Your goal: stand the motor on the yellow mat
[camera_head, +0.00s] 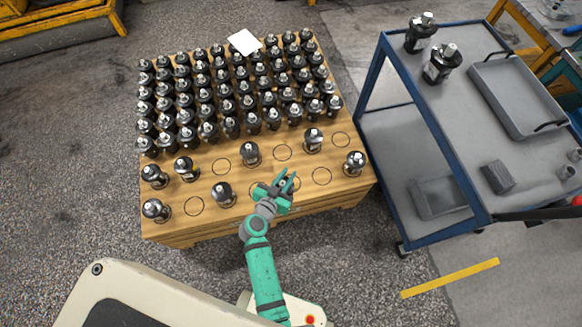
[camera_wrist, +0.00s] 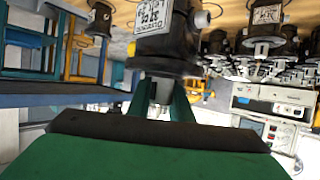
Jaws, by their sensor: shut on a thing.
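My gripper (camera_head: 285,184) is over the front part of the wooden pallet-like table (camera_head: 270,222). In the wrist view, its green fingers (camera_wrist: 165,103) are shut on the shaft end of a black motor (camera_wrist: 163,48) with a white label. That view looks upside down, with the wood at the top. The motor's far end is cut off by the frame edge, so I cannot tell whether it touches the wood. In the head view the gripper mostly hides this motor. I cannot make out a yellow mat in either view.
Many motors stand in rows behind; loose ones include a motor (camera_head: 250,153) behind my gripper and one (camera_head: 224,194) to its left. A yellow stripe (camera_head: 450,278) marks the floor.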

